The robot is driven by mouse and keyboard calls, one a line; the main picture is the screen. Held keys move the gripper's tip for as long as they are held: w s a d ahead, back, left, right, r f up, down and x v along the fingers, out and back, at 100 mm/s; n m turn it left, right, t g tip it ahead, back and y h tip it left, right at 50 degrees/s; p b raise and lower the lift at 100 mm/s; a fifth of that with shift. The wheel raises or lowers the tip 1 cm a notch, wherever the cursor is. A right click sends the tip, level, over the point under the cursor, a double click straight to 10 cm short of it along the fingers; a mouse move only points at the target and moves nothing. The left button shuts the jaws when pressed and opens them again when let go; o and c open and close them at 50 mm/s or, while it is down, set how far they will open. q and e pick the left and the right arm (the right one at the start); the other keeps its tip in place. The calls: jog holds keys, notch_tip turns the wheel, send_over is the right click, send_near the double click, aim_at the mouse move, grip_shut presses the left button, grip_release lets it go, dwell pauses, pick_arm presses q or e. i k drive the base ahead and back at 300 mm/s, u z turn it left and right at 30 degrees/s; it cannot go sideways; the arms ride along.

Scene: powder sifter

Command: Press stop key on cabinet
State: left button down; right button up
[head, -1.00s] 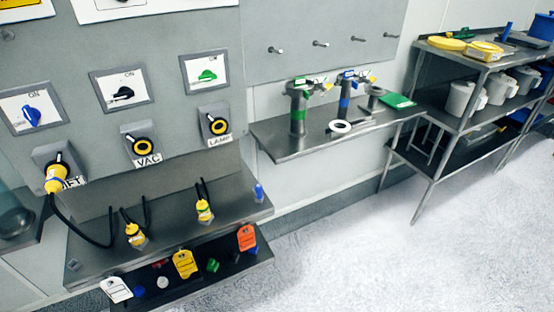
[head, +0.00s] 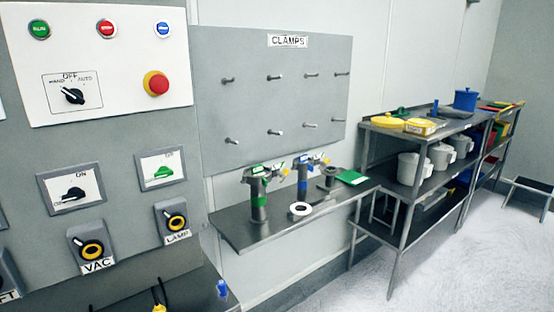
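The cabinet's white control panel (head: 115,110) is at the upper left of the head view. A row of three round keys runs along its top: a green key marked RUN (head: 39,30), a red key (head: 107,28) whose small label appears to read STOP, and a blue key (head: 162,29) with lettering too small to read. Below them are a black HAND/OFF/AUTO selector knob (head: 73,95) and a large red mushroom button (head: 156,83) on a yellow collar. Neither of my grippers is in view, and nothing covers the keys.
Racks (head: 395,215) stand farther right beside open floor.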

aim_at(106, 28)
jog(key=u, duration=1.25)
